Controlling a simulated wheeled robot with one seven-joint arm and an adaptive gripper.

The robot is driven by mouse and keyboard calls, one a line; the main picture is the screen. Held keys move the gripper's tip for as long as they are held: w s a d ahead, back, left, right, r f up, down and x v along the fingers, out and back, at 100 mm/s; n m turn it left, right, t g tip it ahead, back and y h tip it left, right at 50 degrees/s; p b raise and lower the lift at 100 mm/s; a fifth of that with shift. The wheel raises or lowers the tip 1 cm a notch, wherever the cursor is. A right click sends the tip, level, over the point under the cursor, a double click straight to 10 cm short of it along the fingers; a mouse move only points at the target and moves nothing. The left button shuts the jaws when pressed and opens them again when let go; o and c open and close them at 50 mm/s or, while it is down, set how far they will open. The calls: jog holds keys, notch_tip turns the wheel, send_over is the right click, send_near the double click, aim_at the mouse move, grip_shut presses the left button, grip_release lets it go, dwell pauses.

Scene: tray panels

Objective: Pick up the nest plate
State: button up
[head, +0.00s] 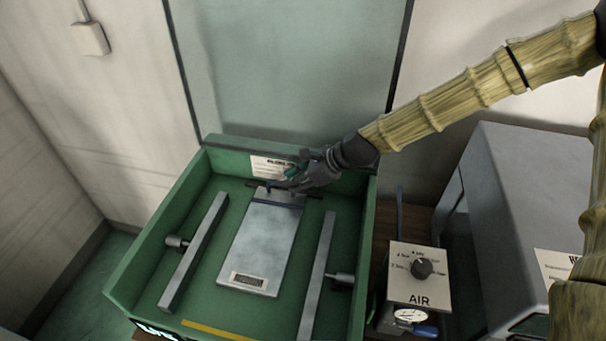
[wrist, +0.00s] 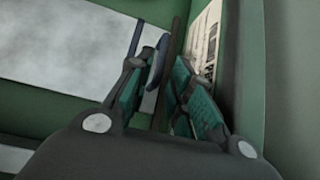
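The nest plate, a flat grey metal plate (head: 262,240) with a barcode label at its near end, lies in the green tray (head: 148,250). A small blue tab (head: 268,188) stands at its far edge. The plate's surface fills the upper left of the wrist view (wrist: 75,45). My gripper (head: 280,182) is low over that far edge. In the wrist view its green-padded fingers (wrist: 160,85) are partly closed, either side of the blue tab (wrist: 158,60), with a narrow gap. I cannot tell whether both pads touch the tab.
A thin dark bar (wrist: 177,40) crosses behind the tab, near the tray's far wall with a paper label (wrist: 204,40). Grey rails (head: 195,250) (head: 318,270) flank the plate, with gaps between. An AIR switch box (head: 418,285) and a grey cabinet (head: 525,200) stand right of the tray.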

jog(key=shift+p+x, duration=0.5)
jog(key=shift+x, duration=1.95)
jog(key=shift+r, duration=0.1)
grip_shut()
